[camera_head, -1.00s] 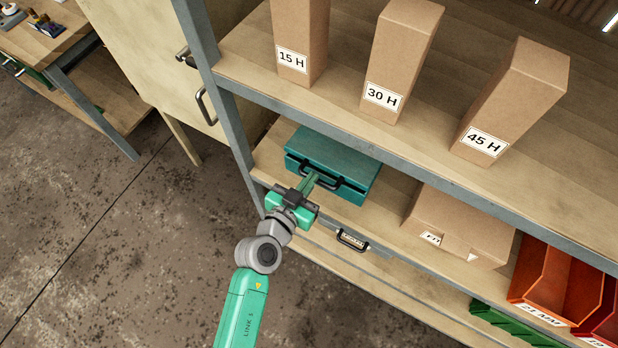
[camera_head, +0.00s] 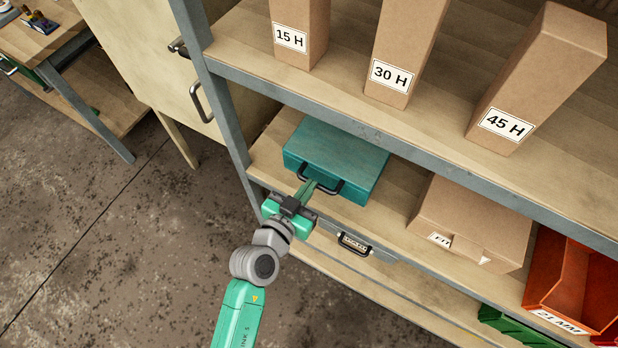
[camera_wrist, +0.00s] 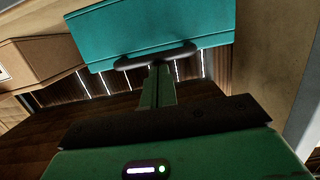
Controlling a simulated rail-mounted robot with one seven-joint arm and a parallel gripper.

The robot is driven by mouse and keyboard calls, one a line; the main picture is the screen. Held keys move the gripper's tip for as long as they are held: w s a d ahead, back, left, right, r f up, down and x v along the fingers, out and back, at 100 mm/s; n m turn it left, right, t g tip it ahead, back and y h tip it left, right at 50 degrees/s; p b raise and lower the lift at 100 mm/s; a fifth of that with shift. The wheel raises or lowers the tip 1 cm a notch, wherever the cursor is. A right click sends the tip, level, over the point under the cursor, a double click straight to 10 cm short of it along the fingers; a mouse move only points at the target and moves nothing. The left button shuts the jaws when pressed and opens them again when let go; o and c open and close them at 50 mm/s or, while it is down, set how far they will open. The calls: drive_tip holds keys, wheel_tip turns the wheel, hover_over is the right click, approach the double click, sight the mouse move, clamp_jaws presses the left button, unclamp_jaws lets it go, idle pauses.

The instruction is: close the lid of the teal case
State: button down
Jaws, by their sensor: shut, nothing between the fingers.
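The teal case (camera_head: 340,155) lies on the lower shelf, under the upper board. Its lid looks down and flat, with no clear gap at the front edge; a very small gap could not be told. Its dark handle (camera_head: 322,186) faces outward. In the wrist view the case (camera_wrist: 150,32) fills the top, with the handle (camera_wrist: 155,56) along its lower edge. My gripper (camera_head: 309,188) is at the front of the case, fingers shut and empty. The fingertips (camera_wrist: 158,68) overlap the handle in the wrist view; I cannot tell whether they touch it.
A cardboard box (camera_head: 470,220) stands right of the case, with an orange bin (camera_head: 560,275) beyond. Tall boxes, such as the 30 H box (camera_head: 405,50), stand on the upper shelf (camera_head: 340,60). A grey post (camera_head: 215,95) rises left of the case. Open floor lies left.

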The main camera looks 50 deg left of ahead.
drive_tip(key=r+p+v, duration=0.1)
drive_tip(key=r+v, duration=0.1)
drive_tip(key=v, duration=0.9)
drive_tip(key=shift+p, duration=0.4)
drive_tip(key=shift+r, duration=0.1)
